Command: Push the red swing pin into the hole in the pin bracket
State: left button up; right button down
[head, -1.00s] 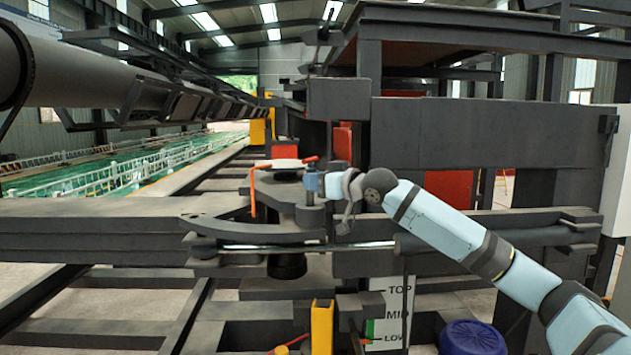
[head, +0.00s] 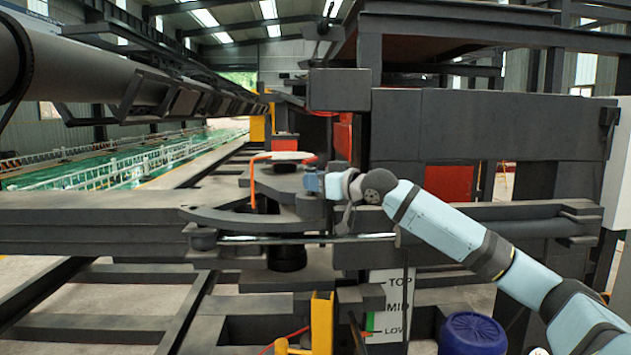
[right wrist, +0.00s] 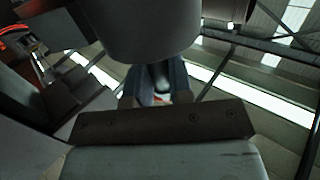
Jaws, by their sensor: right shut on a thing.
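The red swing pin (head: 254,184) shows in the head view as a thin bent orange-red rod. One length hangs down at the left, and a top length runs right towards my right gripper. My right gripper (head: 313,182) is shut, with a small bit of orange between its fingers in the right wrist view (right wrist: 160,97). The dark grey pin bracket (head: 284,184) is just left of the gripper, and its hole cannot be made out. My left gripper is in neither view.
A pale disc (head: 285,156) lies on top of the bracket area. A shiny horizontal rod (head: 290,239) and dark beams run below the gripper. A yellow post (head: 322,325) and a blue drum (head: 471,333) stand lower down. Large dark blocks (head: 500,125) fill the right.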

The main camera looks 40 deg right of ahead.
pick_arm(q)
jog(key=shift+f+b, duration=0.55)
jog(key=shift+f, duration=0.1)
pick_arm(e)
jog(key=shift+f, duration=0.85)
jog(key=c, duration=0.9)
grip_release()
jog(key=shift+c, duration=0.2)
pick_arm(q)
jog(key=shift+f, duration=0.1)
pick_arm(e)
jog(key=shift+s+f, duration=0.1)
jog(key=shift+f, duration=0.1)
jog(key=shift+s+f+b, duration=0.15)
jog(key=shift+s+b, duration=0.35)
jog(key=shift+b, duration=0.05)
pick_arm(q)
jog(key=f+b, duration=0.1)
jog(key=b, duration=0.1)
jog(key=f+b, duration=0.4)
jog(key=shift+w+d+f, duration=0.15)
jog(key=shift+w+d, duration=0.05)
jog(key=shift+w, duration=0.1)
pick_arm(e)
jog(key=s+d+r, duration=0.1)
jog(key=s+d, duration=0.1)
jog(key=s, duration=1)
jog(key=shift+s+r, duration=0.15)
jog(key=shift+s, duration=0.15)
